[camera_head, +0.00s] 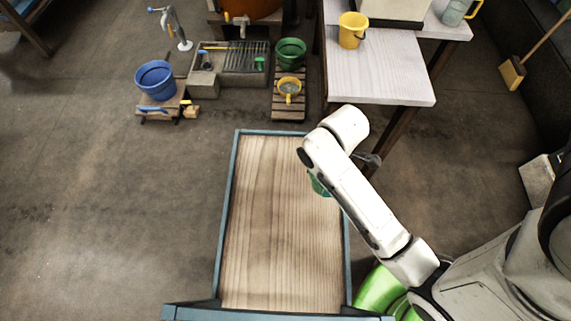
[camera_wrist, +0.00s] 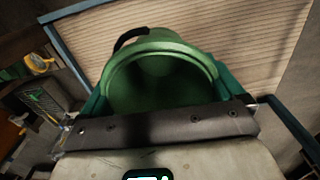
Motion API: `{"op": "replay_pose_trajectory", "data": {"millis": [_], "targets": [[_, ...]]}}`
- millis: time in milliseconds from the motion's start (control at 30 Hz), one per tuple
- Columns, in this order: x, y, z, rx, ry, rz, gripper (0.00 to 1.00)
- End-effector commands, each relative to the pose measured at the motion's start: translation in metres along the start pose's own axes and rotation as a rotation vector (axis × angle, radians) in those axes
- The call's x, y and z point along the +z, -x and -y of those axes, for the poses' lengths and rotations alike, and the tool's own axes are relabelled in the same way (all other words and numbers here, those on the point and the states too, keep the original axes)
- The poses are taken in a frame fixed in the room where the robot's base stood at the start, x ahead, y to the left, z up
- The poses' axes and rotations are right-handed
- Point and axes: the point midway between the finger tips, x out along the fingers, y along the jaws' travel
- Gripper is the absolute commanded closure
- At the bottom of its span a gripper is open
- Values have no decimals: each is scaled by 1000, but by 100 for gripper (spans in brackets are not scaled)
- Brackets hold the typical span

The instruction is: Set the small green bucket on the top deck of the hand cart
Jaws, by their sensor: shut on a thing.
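The hand cart (camera_head: 277,225) has a long wooden top deck with a blue rim. My gripper (camera_wrist: 162,85) is shut on the small green bucket (camera_wrist: 160,62), with a finger on either side and the open mouth facing the wrist camera. In the head view, only a sliver of green bucket (camera_head: 319,187) shows beside my arm, at the right part of the deck; my arm hides the rest. The deck lies behind the bucket in the wrist view. I cannot tell whether the bucket's bottom touches the deck.
A pale table (camera_head: 380,72) with a yellow bucket (camera_head: 352,30) stands beyond the cart. Another green bucket (camera_head: 290,52) and a yellow pot (camera_head: 289,88) are on a slatted stand. A blue bucket (camera_head: 156,80) is at the left. Most of the deck is clear.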

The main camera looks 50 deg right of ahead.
Motion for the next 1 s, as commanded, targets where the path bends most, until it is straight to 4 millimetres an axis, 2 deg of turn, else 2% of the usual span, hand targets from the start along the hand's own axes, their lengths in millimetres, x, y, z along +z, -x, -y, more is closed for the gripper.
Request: {"op": "replay_pose_trajectory", "data": {"millis": [100,267,667,700,833,1000], "targets": [[2,-5,17,0,15,1,37],[-4,-10,20,2,24,0,37],[-72,-47,-30,2,25,0,37],[-77,-55,-34,1,24,2,37],[-91,-78,-45,1,24,3,37],[-103,-96,-54,2,23,2,37]]}}
